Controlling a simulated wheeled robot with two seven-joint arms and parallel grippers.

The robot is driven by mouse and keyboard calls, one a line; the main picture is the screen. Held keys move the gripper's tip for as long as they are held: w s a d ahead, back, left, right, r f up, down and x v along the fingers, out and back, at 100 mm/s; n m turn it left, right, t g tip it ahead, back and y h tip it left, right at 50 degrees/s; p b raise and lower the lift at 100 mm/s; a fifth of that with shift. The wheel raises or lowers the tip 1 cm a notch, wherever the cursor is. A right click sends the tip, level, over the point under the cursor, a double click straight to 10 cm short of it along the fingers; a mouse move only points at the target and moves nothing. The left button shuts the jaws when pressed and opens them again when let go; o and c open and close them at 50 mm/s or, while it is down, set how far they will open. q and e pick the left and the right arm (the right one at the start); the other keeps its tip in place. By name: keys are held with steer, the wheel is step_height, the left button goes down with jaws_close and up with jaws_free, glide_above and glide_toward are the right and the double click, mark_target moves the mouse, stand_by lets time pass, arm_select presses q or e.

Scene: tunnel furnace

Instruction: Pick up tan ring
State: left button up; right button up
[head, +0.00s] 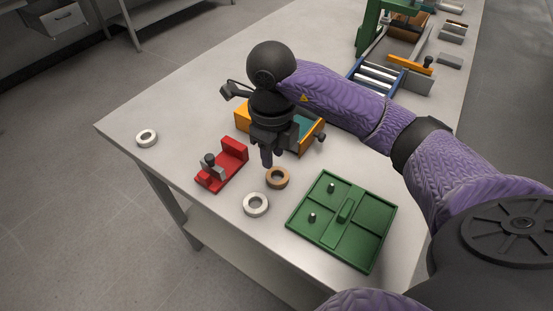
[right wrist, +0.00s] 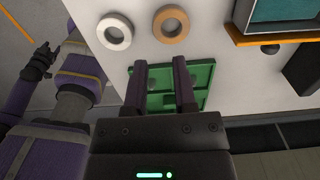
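The tan ring (head: 284,183) lies flat on the grey table, between the orange box and the green tray. It also shows near the top of the right wrist view (right wrist: 171,39). My right gripper (head: 268,161) hangs above the table just behind and left of the tan ring in the head view, fingers pointing down. In the right wrist view its two fingers (right wrist: 161,62) are apart with nothing between them, and the ring lies beyond their tips. My left gripper is outside the head view; a dark gripper-like end (right wrist: 40,62) on a purple arm shows small in the right wrist view.
A white ring (head: 256,213) lies just in front of the tan ring; another white ring (head: 147,145) is near the far-left corner. A red fixture (head: 232,165), an orange box (head: 242,117) and a green tray (head: 370,222) stand around. The table's left edge is near.

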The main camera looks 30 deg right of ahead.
mark_target(273, 182)
step_height(273, 182, down, 8)
steer(key=shift+s+a+r+b, duration=0.15)
steer(key=shift+b, duration=0.95)
arm_select(q)
steer(key=shift+s+a+f, duration=0.4)
steer(key=shift+f, duration=0.2)
steer(key=shift+s+a+f, duration=0.4)
steer(key=shift+f, duration=0.2)
arm_select(e)
steer(key=shift+r, duration=0.1)
jaws_close()
arm_select(q)
steer(key=shift+w, duration=0.3)
